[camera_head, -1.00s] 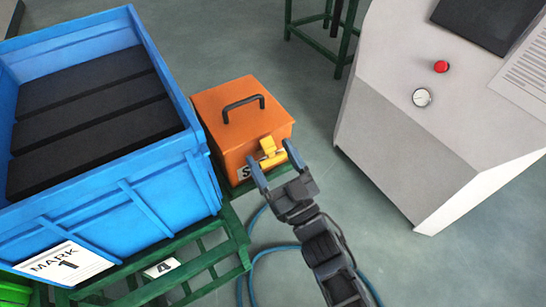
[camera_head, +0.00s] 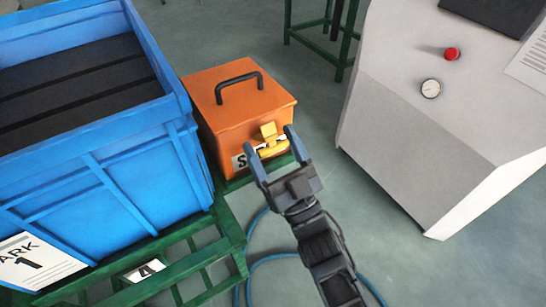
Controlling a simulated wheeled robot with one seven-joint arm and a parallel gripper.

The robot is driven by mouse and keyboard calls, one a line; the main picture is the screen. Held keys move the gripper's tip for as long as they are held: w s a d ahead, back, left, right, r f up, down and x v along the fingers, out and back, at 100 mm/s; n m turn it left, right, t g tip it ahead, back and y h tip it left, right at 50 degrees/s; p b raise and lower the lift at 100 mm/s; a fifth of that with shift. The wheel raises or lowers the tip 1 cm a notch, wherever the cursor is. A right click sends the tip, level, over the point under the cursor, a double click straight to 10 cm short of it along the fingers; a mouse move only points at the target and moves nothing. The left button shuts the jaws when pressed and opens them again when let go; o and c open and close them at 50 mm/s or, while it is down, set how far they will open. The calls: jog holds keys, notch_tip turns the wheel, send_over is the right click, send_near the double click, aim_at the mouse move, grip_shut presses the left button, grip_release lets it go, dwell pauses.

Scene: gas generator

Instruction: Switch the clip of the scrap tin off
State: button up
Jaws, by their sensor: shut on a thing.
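The scrap tin (camera_head: 235,107) is an orange box with a black handle on its lid, in the head view left of centre. Its yellow clip (camera_head: 268,133) sits on the front face, beside a white label that is partly covered. The clip's lower, curved part lies between the fingers of my gripper (camera_head: 273,151). My gripper is at the tin's front, with one finger on each side of the clip, shut on it. The exact contact is too small to see.
A blue crate (camera_head: 140,170) with dark slabs stands close on the left, marked 1. A green frame (camera_head: 190,272) lies below it. A grey console (camera_head: 400,110) with a red button stands right. A blue hose (camera_head: 262,262) lies on the floor. Floor between tin and console is clear.

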jog(key=f+t+b, duration=0.1)
jog(key=b, duration=0.2)
jog(key=shift+y, duration=0.3)
jog(key=shift+r+b, duration=0.15)
jog(key=shift+b, duration=0.4)
jog(key=o, duration=0.9)
jog(key=shift+o, duration=0.2)
jog(key=v, duration=0.7)
jog(key=shift+s+d+f, duration=0.2)
jog(key=shift+f, duration=0.1)
